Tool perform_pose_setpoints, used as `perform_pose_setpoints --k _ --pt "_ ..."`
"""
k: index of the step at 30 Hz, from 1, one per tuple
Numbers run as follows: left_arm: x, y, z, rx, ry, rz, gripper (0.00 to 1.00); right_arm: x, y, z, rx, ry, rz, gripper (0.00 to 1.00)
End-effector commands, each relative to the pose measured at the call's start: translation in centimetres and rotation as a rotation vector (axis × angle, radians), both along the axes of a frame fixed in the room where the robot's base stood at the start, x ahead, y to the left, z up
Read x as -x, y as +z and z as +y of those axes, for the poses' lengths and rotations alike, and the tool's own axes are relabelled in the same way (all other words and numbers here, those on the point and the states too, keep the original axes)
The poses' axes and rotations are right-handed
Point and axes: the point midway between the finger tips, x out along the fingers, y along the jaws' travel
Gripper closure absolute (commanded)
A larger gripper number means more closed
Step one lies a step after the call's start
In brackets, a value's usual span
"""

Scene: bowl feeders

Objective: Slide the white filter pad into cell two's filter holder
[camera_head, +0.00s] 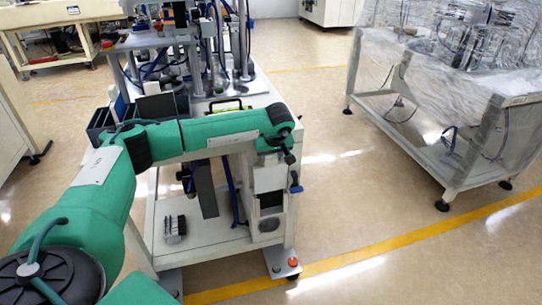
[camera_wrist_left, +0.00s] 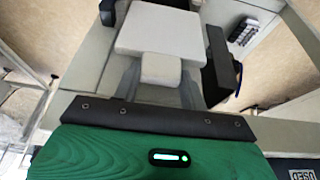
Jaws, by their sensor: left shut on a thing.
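The white filter pad (camera_wrist_left: 158,32) is a pale square with a small tab (camera_wrist_left: 161,68) in the left wrist view. My left gripper (camera_wrist_left: 157,76) is shut on the tab, between two grey fingers. In the head view my left gripper (camera_head: 289,157) is at the right front of the machine, partly hidden by its wrist. Black pieces stand left and right (camera_wrist_left: 218,62) of the pad; they look like the filter holder's sides. I cannot tell how far the pad is inside it. My right gripper is not in view.
A machine bench (camera_head: 205,240) stands under my arm, with equipment on top and a small rack (camera_head: 174,228) of several cells on its lower shelf. A wrapped machine (camera_head: 450,80) stands at the right. The floor (camera_head: 350,180) between them is clear.

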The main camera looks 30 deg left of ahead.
Motion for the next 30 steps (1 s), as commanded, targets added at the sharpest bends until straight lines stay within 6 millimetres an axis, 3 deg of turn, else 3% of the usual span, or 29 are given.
perform_pose_setpoints --k 30 --pt "0.0 -2.6 0.0 0.001 0.0 -0.001 0.91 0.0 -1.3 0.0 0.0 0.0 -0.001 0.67"
